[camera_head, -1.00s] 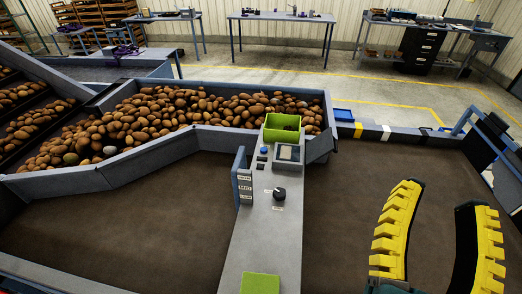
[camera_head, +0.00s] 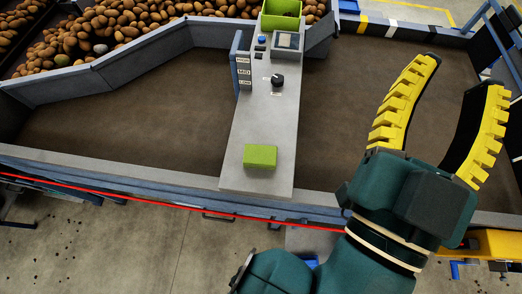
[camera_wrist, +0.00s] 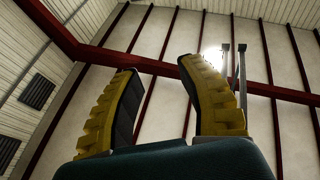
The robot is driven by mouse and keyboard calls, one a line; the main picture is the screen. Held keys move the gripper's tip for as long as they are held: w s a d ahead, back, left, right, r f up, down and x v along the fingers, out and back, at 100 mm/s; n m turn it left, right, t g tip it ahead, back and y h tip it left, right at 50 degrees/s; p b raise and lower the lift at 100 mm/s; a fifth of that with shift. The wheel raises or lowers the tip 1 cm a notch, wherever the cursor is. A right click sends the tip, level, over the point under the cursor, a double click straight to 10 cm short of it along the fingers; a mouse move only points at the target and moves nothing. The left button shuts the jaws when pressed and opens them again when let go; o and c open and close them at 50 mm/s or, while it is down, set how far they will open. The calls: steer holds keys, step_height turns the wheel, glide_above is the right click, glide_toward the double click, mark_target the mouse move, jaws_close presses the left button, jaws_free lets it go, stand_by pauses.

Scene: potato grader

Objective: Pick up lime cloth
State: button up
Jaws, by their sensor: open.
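The lime cloth (camera_head: 260,156) is a small folded lime-green block. It lies flat near the front end of the grey control panel in the head view. My gripper (camera_head: 467,72) has yellow ribbed fingers spread wide, with nothing between them. It is right of the cloth, above the brown belt and well apart from the cloth. In the wrist view my gripper (camera_wrist: 155,75) points up at the wall and ceiling, so the cloth is not seen there.
The grey control panel (camera_head: 265,110) carries a black knob (camera_head: 277,80), a small screen (camera_head: 286,40) and a lime-green bin (camera_head: 281,15) at its far end. Potatoes (camera_head: 110,28) fill the hopper at upper left. A red line (camera_head: 150,198) runs along the front rail. The brown belt (camera_head: 335,110) is clear.

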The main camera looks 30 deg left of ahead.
stand_by(0.4)
steer(key=o, duration=1)
steer(key=shift+o, duration=0.2)
